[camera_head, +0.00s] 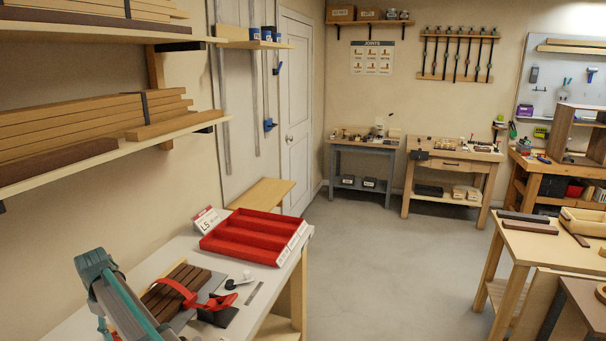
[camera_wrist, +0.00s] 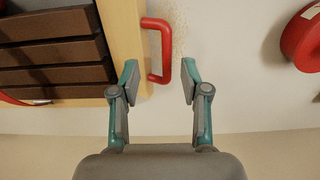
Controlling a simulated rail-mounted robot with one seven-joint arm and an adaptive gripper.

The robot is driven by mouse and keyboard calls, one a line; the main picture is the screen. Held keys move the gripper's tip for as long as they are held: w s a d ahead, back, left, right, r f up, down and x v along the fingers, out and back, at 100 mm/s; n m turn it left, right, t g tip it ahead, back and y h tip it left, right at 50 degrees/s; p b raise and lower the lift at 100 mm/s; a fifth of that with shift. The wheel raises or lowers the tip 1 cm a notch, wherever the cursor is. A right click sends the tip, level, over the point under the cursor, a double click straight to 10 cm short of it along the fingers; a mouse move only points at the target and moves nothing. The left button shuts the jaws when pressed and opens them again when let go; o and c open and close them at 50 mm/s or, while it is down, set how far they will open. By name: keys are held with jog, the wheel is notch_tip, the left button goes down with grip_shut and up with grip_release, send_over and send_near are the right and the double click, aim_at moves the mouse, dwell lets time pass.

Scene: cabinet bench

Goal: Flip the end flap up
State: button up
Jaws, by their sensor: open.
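In the wrist view a light wooden piece (camera_wrist: 125,35) runs along the end of several dark brown slats (camera_wrist: 55,55); it may be the end flap. A red U-shaped handle (camera_wrist: 166,50) sticks out from its side over a pale surface. My gripper (camera_wrist: 159,75) is open and empty. Its fingertips lie to either side of the handle's lower end in the picture; I cannot tell the depth or any contact. In the head view the brown slats (camera_head: 180,287) lie on the white bench (camera_head: 185,243), with a red curved part across them. My fingertips cannot be made out there.
A red compartment tray (camera_head: 252,238) and a white sign (camera_head: 207,220) stand farther back on the bench. Small dark and metal items lie near the slats. A red round object (camera_wrist: 302,40) is right in the wrist view. Shelves with boards (camera_head: 90,125) overhang left. Open floor (camera_head: 365,240) lies right.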

notch_tip(320, 180, up, 6)
jog(key=p, duration=0.2)
jog(key=shift+r, duration=0.25)
dwell(0.3)
